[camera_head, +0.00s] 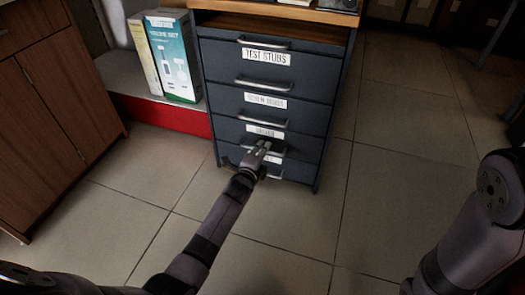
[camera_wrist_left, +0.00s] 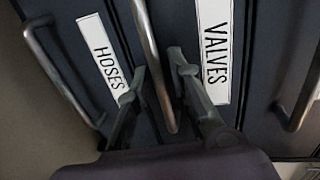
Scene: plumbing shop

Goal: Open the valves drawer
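The drawer labelled VALVES (camera_head: 264,131) is low in the dark blue cabinet; its label (camera_wrist_left: 214,50) is readable in the left wrist view. My left gripper (camera_head: 262,147) is at the cabinet front just below that label. In the left wrist view my gripper (camera_wrist_left: 155,78) is open, with its fingers on either side of a metal bar handle (camera_wrist_left: 150,45) between the VALVES and HOSES labels. Contact with the bar cannot be told. Another handle (camera_wrist_left: 300,90) lies on the other side of the VALVES label. My right gripper is out of view.
The HOSES label (camera_wrist_left: 105,60) is beside the gripper. The TEST STUBS drawer (camera_head: 266,57) is at the top of the cabinet. A wooden cabinet (camera_head: 50,110) and boxes (camera_head: 174,60) stand to the left. The tiled floor (camera_head: 385,150) is clear to the right.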

